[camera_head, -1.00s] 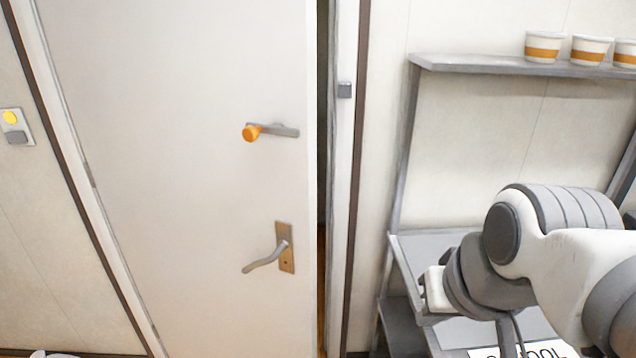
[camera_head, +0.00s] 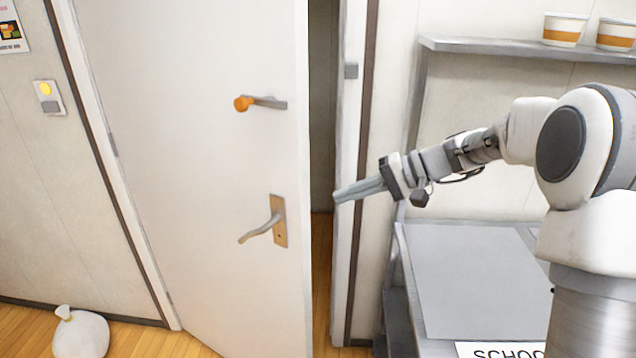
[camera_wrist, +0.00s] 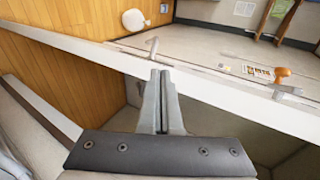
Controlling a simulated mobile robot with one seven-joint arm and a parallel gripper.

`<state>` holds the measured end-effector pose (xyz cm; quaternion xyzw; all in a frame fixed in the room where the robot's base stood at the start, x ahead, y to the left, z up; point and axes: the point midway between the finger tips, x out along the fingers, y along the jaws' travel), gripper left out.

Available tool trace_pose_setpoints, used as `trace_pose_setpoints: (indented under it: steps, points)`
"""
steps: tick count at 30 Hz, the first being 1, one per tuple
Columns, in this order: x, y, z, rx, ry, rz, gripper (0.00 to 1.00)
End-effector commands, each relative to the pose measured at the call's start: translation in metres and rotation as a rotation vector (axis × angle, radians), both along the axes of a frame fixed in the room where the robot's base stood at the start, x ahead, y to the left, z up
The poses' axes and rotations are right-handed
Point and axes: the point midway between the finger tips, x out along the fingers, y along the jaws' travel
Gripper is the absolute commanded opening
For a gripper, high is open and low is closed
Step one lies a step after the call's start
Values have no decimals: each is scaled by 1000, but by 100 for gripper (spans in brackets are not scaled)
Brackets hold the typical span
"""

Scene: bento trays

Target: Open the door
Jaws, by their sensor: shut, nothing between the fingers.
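The white door (camera_head: 200,150) stands ajar in the head view, with a dark gap between its right edge and the frame (camera_head: 347,180). It has a grey lever handle (camera_head: 262,228) on a tan plate and, above it, a latch with an orange knob (camera_head: 243,103). My gripper (camera_head: 336,196) is shut and empty at the right of the gap, pointing left toward the door. In the wrist view my shut fingers (camera_wrist: 160,75) point at the door's edge (camera_wrist: 205,85); the lever handle (camera_wrist: 152,46) and orange knob (camera_wrist: 282,72) show beyond it.
A grey shelf unit (camera_head: 480,47) with paper cups (camera_head: 565,30) stands at the right. A white sack (camera_head: 80,333) lies on the wooden floor at the lower left. A wall switch (camera_head: 48,97) is left of the door.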

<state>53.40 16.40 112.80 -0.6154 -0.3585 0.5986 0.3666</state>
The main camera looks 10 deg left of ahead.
Motion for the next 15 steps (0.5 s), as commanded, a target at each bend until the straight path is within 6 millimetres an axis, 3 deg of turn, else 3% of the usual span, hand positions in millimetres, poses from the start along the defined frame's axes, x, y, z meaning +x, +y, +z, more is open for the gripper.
trace_pose_setpoints:
  steps: [1, 6, 10, 15]
  points:
    - [18, 0, -12, 66, 11, -10, 0]
    - [66, -2, -32, 276, 5, -50, 0]
    - [92, -7, -44, 396, -9, -84, 0]
    - [109, -14, -53, 479, -26, -114, 0]
